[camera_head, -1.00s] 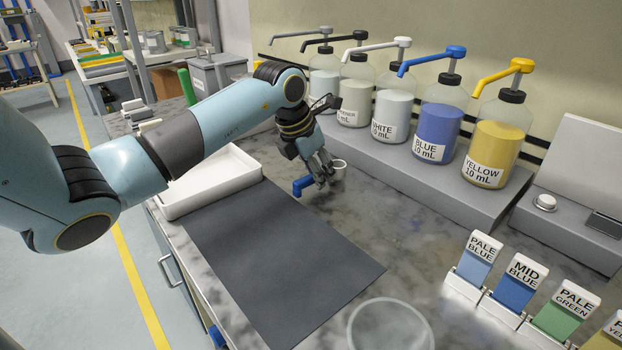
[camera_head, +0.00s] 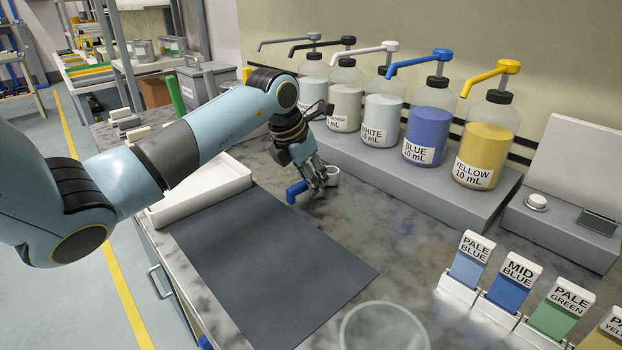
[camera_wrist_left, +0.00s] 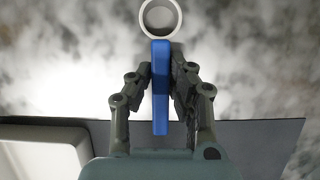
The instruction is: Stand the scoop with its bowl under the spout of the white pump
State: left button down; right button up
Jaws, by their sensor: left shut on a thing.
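The scoop has a blue handle (camera_head: 296,192) and a small pale ring-shaped bowl (camera_head: 332,172). My left gripper (camera_head: 318,182) is shut on the handle, low over the marble counter, with the bowl beyond the fingers. In the left wrist view the handle (camera_wrist_left: 160,85) runs between the fingers (camera_wrist_left: 160,80) and the bowl (camera_wrist_left: 160,18) is ahead. I cannot tell whether the scoop touches the counter. The white pump (camera_head: 382,118) stands on the grey ledge behind and right of the bowl. Its spout (camera_head: 362,49) points left and forward, well above the bowl. My right gripper is not in view.
Other pumps stand in the row, including blue (camera_head: 428,125) and yellow (camera_head: 485,145). A dark mat (camera_head: 270,265) and white tray (camera_head: 205,190) lie left of the counter's clear strip. A clear cup (camera_head: 384,328) is at the front, and colour cards (camera_head: 512,284) stand right.

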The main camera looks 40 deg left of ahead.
pick_arm(q)
jog(key=shift+f+b, duration=0.3)
dwell(0.5)
jog(key=c, duration=1.2)
grip_release()
jog(key=shift+o, duration=0.2)
jog(key=shift+r, duration=0.15)
